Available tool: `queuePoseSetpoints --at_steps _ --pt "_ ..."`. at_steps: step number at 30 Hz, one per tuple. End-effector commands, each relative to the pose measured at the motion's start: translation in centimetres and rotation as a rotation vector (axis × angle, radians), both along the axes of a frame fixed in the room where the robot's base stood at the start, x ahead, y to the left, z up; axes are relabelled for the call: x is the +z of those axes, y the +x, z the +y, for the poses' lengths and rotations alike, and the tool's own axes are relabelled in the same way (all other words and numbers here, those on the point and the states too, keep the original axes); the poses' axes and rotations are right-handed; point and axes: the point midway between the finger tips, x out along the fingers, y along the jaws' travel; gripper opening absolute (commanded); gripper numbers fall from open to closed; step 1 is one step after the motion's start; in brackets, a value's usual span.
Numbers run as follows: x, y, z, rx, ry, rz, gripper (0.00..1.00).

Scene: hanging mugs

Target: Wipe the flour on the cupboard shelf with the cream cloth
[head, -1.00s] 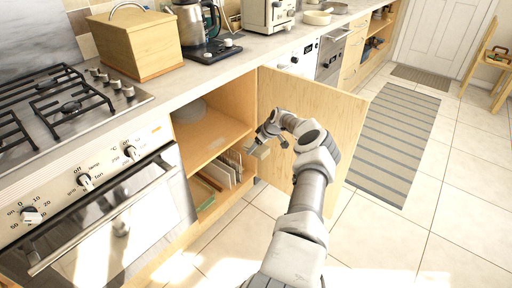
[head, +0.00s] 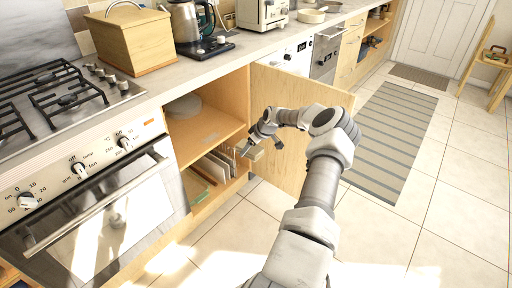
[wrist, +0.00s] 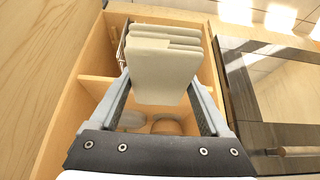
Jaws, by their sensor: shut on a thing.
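My gripper (head: 251,147) is shut on the folded cream cloth (wrist: 165,70) in front of the open cupboard. In the wrist view the cloth hangs between the two fingertips, with its folded layers showing. In the head view only a small pale part of the cloth (head: 257,154) shows beside the fingers. The cupboard shelf (head: 190,130) is light wood, to the left of my gripper. A faint pale patch (head: 210,138) near its front edge may be the flour. The cloth is apart from the shelf.
The open cupboard door (head: 300,110) stands behind and right of my gripper. A pale round dish (head: 184,106) sits at the back of the shelf. Upright boards (head: 218,168) stand in the lower compartment. The oven (head: 95,210) is at the left.

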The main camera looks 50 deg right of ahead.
Motion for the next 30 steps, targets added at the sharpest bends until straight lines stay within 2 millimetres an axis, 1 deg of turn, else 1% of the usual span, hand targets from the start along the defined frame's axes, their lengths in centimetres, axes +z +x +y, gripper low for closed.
queuePoseSetpoints --at_steps 1,5,11,23,27,29,30 --pt "0.9 0.0 1.2 0.011 -0.004 0.001 0.36" --pt "2.7 -0.3 4.4 0.023 -0.004 0.001 0.36" --pt "6.0 -0.7 10.3 0.048 -0.006 0.002 0.36" --pt "13.6 -1.5 24.0 0.108 -0.007 -0.001 0.36" --pt "16.5 -1.9 29.3 0.13 -0.006 -0.002 0.36" --pt "17.7 -2.0 31.5 0.141 -0.008 -0.002 0.36" --pt "18.6 -2.1 33.0 0.146 -0.008 -0.004 0.36"
